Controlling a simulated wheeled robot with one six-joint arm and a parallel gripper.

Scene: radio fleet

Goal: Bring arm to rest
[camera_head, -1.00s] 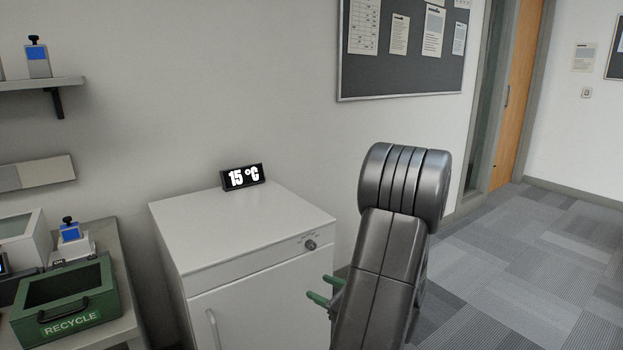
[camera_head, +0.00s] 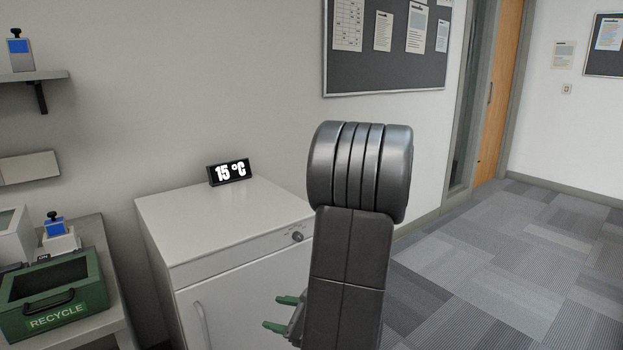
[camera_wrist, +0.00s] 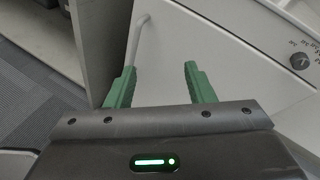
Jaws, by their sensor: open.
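My gripper (camera_head: 281,314) shows at the lower middle of the head view, its two green fingers pointing left in front of the white cabinet. In the wrist view my gripper (camera_wrist: 158,85) has its green fingers apart with nothing between them. My dark grey arm stands folded upright in the middle of the head view and hides part of the cabinet's right side and the wall behind.
A green RECYCLE box (camera_head: 50,305) stands on a bench at the left. Carpet (camera_head: 500,270) at the right is open.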

